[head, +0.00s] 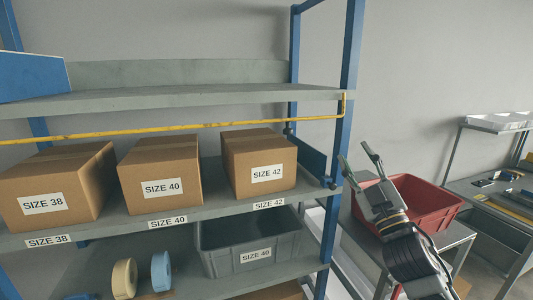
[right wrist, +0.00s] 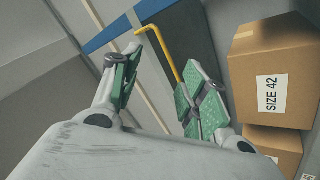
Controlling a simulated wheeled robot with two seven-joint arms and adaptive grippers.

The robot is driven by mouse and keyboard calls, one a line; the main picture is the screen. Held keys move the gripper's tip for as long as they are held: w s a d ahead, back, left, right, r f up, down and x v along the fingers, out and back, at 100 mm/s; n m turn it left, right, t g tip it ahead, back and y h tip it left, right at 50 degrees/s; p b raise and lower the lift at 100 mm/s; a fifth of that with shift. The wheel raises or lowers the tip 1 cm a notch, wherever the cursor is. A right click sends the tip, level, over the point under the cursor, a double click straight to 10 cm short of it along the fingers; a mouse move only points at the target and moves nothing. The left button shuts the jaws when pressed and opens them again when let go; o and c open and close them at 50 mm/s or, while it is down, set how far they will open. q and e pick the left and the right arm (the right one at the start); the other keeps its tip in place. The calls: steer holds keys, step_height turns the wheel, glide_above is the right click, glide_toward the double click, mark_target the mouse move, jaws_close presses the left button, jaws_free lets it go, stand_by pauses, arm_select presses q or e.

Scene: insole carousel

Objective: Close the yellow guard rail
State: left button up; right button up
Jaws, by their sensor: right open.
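The yellow guard rail (head: 200,124) runs across the shelf rack in the head view, just above the tops of the boxes. Its right end bends upward near the front right blue post. In the right wrist view the bent end of the rail (right wrist: 168,50) shows beyond and between my fingers, with its lower part hidden behind one finger. My right gripper (head: 356,158) is open and empty, to the right of the post and lower than the rail's end. It also shows in the right wrist view (right wrist: 163,78), with no contact visible. My left gripper is not in view.
Cardboard boxes SIZE 38 (head: 42,204), SIZE 40 (head: 160,189) and SIZE 42 (head: 267,174) stand on the middle shelf. The blue post (head: 350,60) stands close to my right gripper. A red crate (head: 440,212) lies behind my right arm. A grey bin (head: 225,262) sits below.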

steer(key=s+d+f+m+g+h, duration=0.2)
steer(key=f+m+g+h, duration=0.25)
steer(key=f, duration=1.05)
steer(key=s+d+f+m+g+h, duration=0.2)
steer(key=f+m+g+h, duration=0.3)
steer(key=f, duration=1)
steer(key=s+a+f+g+y, duration=0.2)
steer(key=s+f+g, duration=0.3)
steer(key=s+f, duration=0.45)
steer(key=s+a+f+g+y, duration=0.2)
steer(key=s+f+g, duration=0.4)
steer(key=s+f, duration=0.4)
steer(key=s+f+b, duration=0.2)
steer(key=s+f, duration=0.1)
steer(key=f, duration=2.9)
steer(key=s+d+f+g+b, duration=0.1)
steer(key=s+d+f, duration=0.1)
steer(key=s+f, duration=0.9)
steer(key=s+d+f+g, duration=0.1)
steer(key=s+d+f, duration=0.1)
steer(key=s+f, duration=1)
steer(key=shift+d+f+b, duration=0.25)
steer(key=shift+b, duration=0.1)
